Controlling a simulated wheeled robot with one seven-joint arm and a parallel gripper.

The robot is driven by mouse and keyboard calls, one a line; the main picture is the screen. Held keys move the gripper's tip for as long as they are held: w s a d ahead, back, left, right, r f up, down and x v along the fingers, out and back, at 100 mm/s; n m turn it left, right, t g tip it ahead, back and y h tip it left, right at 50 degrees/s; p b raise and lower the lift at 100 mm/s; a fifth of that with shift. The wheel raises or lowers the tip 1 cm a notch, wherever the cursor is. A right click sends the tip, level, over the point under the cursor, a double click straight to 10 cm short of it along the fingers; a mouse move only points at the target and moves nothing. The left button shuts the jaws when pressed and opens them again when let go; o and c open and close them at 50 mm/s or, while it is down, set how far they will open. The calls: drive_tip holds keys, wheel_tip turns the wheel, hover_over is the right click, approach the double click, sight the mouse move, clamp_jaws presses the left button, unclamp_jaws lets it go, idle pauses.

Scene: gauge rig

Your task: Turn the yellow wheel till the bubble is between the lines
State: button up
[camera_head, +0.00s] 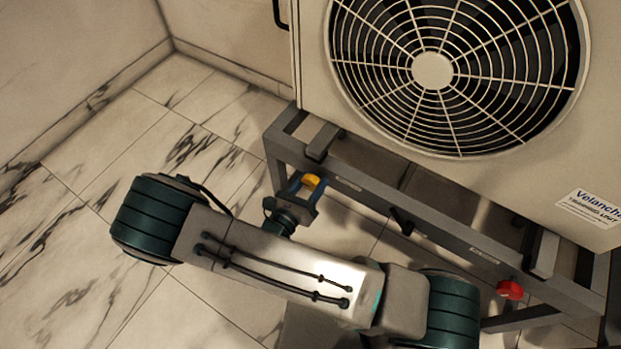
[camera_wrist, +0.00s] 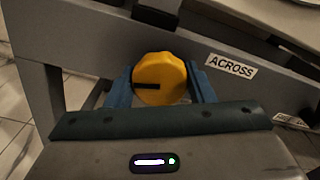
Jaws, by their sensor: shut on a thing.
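The yellow wheel (camera_wrist: 160,78) is a scalloped knob with a dark slot on its face, mounted on the grey frame beside a label reading ACROSS. It also shows in the head view (camera_head: 311,180), partly hidden by my gripper. My gripper (camera_wrist: 160,88) has its two blue fingers on either side of the wheel and is shut on it. In the head view my gripper (camera_head: 306,190) reaches the frame's left end. No bubble or lines can be made out in either view.
A large fan unit (camera_head: 432,72) stands on the grey frame (camera_head: 440,222). A red knob (camera_head: 510,290) is on the frame at the right. A black part (camera_head: 402,221) sits mid-rail. Marble floor (camera_head: 110,140) is clear at the left.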

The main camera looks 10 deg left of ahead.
drive_tip(key=n+p, duration=0.5)
drive_tip(key=n, duration=0.1)
drive_tip(key=shift+r+n, duration=0.1)
drive_tip(key=shift+n, duration=0.2)
drive_tip(key=n+p, duration=0.1)
drive_tip(key=n, duration=0.2)
drive_tip(key=n+p, duration=0.1)
drive_tip(key=n, duration=0.3)
drive_tip(key=shift+p, duration=0.3)
drive_tip(key=n+p, duration=0.1)
drive_tip(key=n, duration=0.5)
drive_tip(key=shift+n, duration=0.3)
drive_tip(key=n, duration=0.6)
drive_tip(key=shift+n, duration=0.3)
drive_tip(key=shift+n+p, duration=0.3)
drive_tip(key=o, duration=1)
drive_tip(key=shift+c, duration=0.2)
drive_tip(key=shift+s, duration=0.1)
